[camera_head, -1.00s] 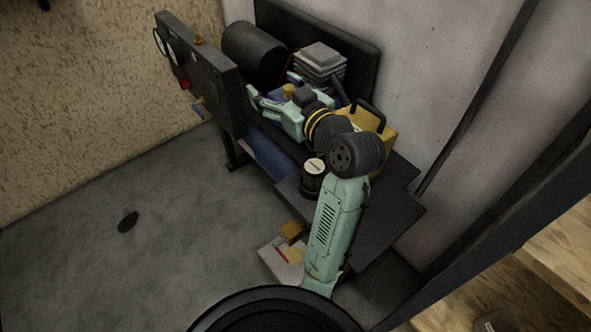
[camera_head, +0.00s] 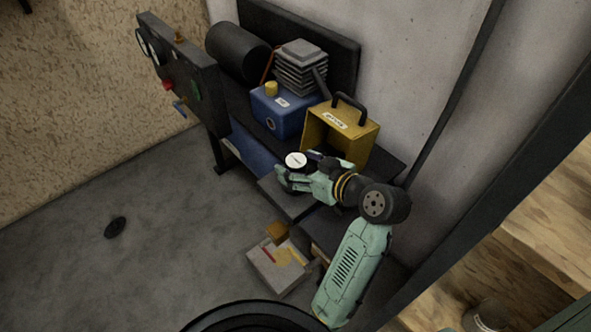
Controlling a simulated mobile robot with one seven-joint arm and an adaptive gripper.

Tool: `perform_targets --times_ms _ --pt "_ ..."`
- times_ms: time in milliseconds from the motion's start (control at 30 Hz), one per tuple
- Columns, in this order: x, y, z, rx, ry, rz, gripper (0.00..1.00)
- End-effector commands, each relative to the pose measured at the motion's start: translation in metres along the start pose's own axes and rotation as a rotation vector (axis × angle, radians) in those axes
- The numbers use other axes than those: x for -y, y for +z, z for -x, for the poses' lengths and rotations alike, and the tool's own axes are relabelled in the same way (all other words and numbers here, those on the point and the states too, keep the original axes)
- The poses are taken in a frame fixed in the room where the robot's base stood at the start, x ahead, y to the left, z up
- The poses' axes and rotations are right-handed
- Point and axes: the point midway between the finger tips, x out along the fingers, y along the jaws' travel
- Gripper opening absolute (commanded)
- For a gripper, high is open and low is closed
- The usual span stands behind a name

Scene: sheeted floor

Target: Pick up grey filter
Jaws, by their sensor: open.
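A small dark grey canister with a white labelled top (camera_head: 296,160), which looks like the filter, stands on the dark bench. My green gripper (camera_head: 285,179) is open and reaches in from the right at the canister, its fingers just below the white top in the picture. The gripper hides most of the canister's side. I cannot tell whether the fingers touch it or lie around it.
A blue engine block (camera_head: 284,112) with grey fins (camera_head: 301,67) and a yellow handled case (camera_head: 340,132) stand behind. A black cylinder (camera_head: 238,53) and a gauge panel (camera_head: 182,75) are at left.

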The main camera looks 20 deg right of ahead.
Motion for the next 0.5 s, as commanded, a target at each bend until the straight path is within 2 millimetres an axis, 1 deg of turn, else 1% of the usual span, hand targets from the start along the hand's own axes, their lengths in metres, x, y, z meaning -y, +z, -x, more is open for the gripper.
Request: perform_targets --times_ms 33,133,367,500 --pt "0.0000 -0.0004 -0.0067 0.000 -0.002 -0.002 0.67" --pt "-0.0004 -0.0001 -0.0146 0.000 0.000 -0.001 0.67" --pt "-0.0007 0.0003 -0.0165 -0.001 0.002 -0.001 0.67" --pt "-0.0007 0.0002 -0.0163 -0.001 0.002 -0.001 0.59"
